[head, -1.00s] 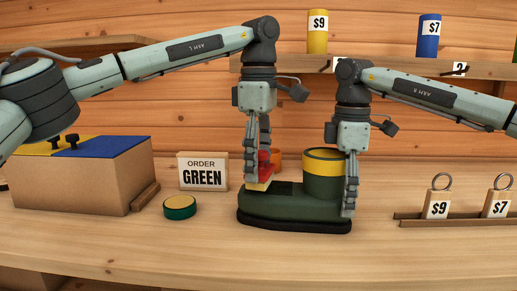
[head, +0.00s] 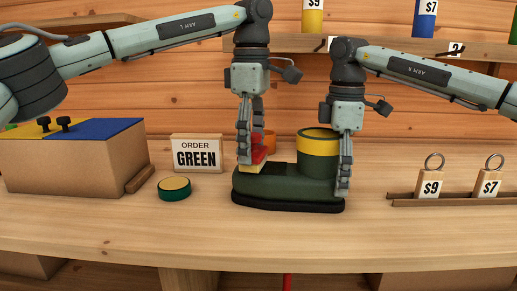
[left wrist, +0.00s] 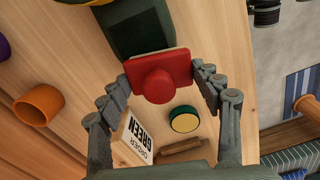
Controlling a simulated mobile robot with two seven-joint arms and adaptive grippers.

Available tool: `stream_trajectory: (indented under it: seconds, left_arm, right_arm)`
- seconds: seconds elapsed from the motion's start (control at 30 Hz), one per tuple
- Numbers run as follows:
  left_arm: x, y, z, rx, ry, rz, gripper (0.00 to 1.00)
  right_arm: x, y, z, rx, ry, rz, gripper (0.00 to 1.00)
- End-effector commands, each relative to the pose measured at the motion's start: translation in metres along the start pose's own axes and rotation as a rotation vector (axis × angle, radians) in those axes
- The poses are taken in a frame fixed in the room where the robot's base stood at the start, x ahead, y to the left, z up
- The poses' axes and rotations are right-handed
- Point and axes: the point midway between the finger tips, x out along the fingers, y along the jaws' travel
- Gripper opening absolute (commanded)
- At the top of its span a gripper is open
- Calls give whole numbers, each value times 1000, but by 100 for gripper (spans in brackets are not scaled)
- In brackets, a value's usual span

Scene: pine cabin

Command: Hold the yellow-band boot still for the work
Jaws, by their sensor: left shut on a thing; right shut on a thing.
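The dark green boot with a yellow band (head: 318,143) stands upright on the workbench, toe to the left. My left gripper (head: 246,158) is shut on a red brush block (head: 260,154) with a yellow underside, low over the boot's toe. In the left wrist view, the red block (left wrist: 158,78) with its round knob sits between my left fingers, with the boot (left wrist: 140,28) beyond it. Whether the block touches the boot is hard to tell.
A green tin (head: 174,188) lies left of the boot, before an "ORDER GREEN" sign (head: 196,139). A cardboard box (head: 60,165) with blue and yellow top stands further left. An orange cup (head: 270,140) is behind the boot. Price tags (head: 430,184) stand right. The bench front is clear.

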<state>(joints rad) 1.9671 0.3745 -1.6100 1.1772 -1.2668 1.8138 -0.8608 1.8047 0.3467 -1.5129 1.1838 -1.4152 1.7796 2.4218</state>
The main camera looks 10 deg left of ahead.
Motion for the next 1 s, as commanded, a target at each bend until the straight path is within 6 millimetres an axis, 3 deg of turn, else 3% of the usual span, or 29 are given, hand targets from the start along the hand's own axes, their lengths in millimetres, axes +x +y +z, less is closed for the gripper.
stream_trajectory:
  seconds: [0.03, 0.6, 1.0]
  left_arm:
    - [-16, 0, 2, 0, -3, 9, 12]
    - [-64, 0, 1, 1, -2, 6, 12]
    - [-73, 0, 1, 1, -3, 5, 12]
  right_arm:
    - [0, 0, 0, 1, 0, 1, 33]
    - [0, 0, 0, 2, 0, 1, 33]
    - [0, 0, -1, 2, 1, 2, 33]
